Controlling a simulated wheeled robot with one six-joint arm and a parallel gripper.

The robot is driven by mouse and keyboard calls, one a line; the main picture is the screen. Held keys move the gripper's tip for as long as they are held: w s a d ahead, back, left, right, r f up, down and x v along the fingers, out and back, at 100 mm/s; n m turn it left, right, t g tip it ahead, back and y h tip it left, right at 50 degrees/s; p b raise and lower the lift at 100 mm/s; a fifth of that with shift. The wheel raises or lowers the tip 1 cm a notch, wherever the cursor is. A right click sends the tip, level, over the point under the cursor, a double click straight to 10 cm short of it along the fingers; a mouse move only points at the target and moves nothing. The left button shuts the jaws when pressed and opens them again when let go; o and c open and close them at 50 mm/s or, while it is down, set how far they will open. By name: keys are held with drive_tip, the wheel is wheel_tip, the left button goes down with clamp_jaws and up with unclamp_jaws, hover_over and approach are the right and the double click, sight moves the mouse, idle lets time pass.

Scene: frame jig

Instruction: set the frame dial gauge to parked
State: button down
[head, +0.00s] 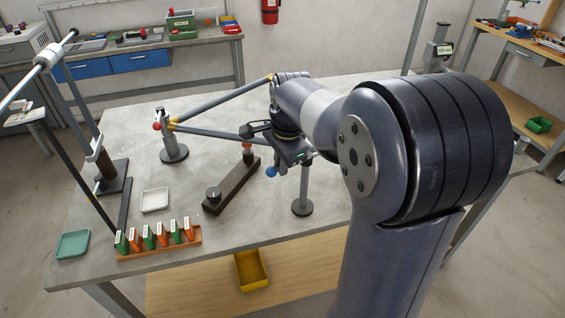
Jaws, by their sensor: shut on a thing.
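A bicycle-like frame of grey tubes (222,100) with yellow joints is held by a clamp post (172,144) at its left end. My gripper (278,164) is low over the bench, just right of the brown bar, with its jaws largely hidden by its own body. It is shut at a small blue knob (271,171), which shows at its lower left. I take this knob to be the gauge's handle. The gauge's face cannot be made out, nor which position it is in.
The dark brown bar (234,184) has a round knob and an orange-topped post. A round-footed post (303,200) stands to the right. A rack of green and orange blocks (160,248), a white tray (155,200) and a teal tray (73,245) are at the left. A tall stand (113,176) rises there.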

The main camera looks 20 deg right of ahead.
drive_tip(key=w+m+h+p, duration=0.1)
drive_tip(key=w+m+p, duration=0.1)
drive_tip(key=w+m, duration=0.4)
drive_tip(key=shift+d+m+h+p, duration=0.2)
drive_tip(key=shift+m+h+p, duration=0.15)
drive_tip(key=shift+m, duration=1.35)
drive_tip(key=shift+w, duration=0.15)
drive_tip(key=c, duration=1.5)
unclamp_jaws()
wheel_tip(320, 180, up, 11)
drive_tip(key=s, duration=0.1)
drive_tip(key=shift+s+a+f+b, duration=0.15)
drive_tip(key=shift+s+a+b, duration=0.2)
drive_tip(key=shift+a, duration=0.1)
drive_tip(key=shift+w+f, duration=0.1)
drive_tip(key=shift+f, duration=0.05)
